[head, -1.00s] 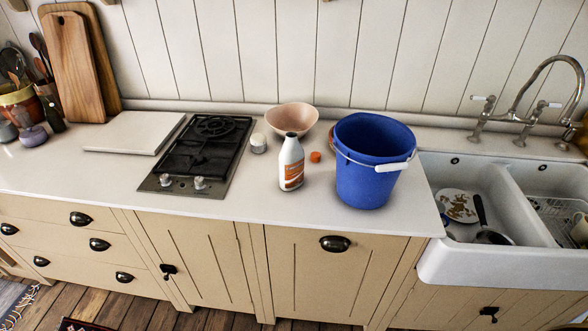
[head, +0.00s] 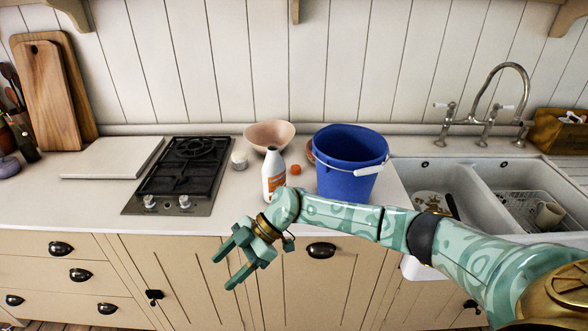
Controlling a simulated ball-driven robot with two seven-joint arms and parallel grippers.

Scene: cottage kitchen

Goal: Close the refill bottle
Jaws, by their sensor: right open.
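The refill bottle (head: 273,172) is white with an orange and white label. It stands upright on the counter, and my right wrist hides its lower part. Its top looks bare, with no cap on it. A small orange cap (head: 295,169) lies on the counter just right of the bottle. My right gripper (head: 226,270) is open and empty, in front of the counter edge, below and left of the bottle. My left gripper is not in view.
A blue bucket (head: 346,181) with a white-gripped handle stands right of the cap. A gas hob (head: 181,173) lies left, a double sink (head: 398,175) right.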

